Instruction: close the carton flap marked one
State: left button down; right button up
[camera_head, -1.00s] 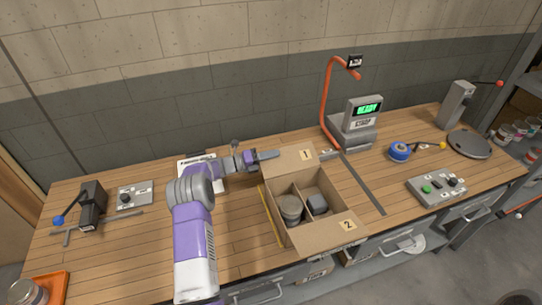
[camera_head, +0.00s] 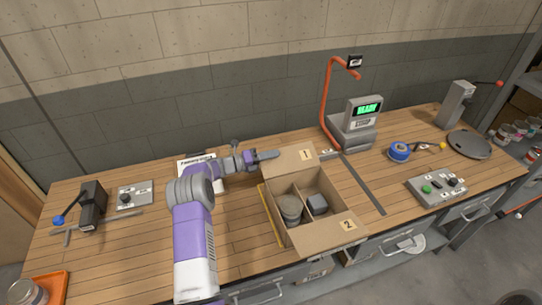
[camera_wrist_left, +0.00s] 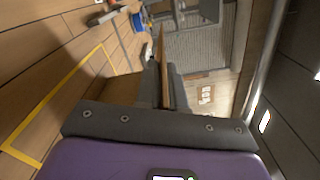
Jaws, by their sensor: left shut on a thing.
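The open carton (camera_head: 283,232) stands on the workbench, with flap one (camera_head: 288,159) at its far side, marked by a "1" label. Flap one stands raised and tilted outward. Flap two (camera_head: 330,232) lies folded outward at the near side. My left gripper (camera_head: 270,155) reaches the left end of flap one and is shut on it. In the left wrist view the flap's thin brown edge (camera_wrist_left: 162,62) runs between the two fingers (camera_wrist_left: 163,88). My right gripper is not in view.
The carton holds a round grey tin (camera_head: 290,207) and a dark square-topped container (camera_head: 318,203) in separate compartments. A scale (camera_head: 355,130) with an orange tube stands behind right. A blue tape roll (camera_head: 400,152) and a button box (camera_head: 436,188) lie further right.

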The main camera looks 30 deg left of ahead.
pick_arm(q)
jog(key=shift+r, duration=0.1)
dwell(0.5)
jog(key=shift+s+d+r+m, duration=0.15)
jog(key=shift+r+m, duration=0.25)
jog(key=shift+m, duration=0.2)
jog(key=shift+s+d+r+m, duration=0.15)
jog(key=shift+r+m, duration=0.2)
jog(key=shift+m, duration=0.25)
jog(key=r+m, duration=0.1)
jog(key=s+d+m, duration=0.1)
jog(key=m, duration=0.1)
jog(key=shift+d+r, duration=0.15)
jog(key=shift+r, duration=0.2)
jog(key=shift+s+d+r+p, duration=0.2)
jog(key=shift+d+p, duration=0.05)
jog(key=shift+p, duration=0.2)
jog(key=c, duration=1.3)
grip_release()
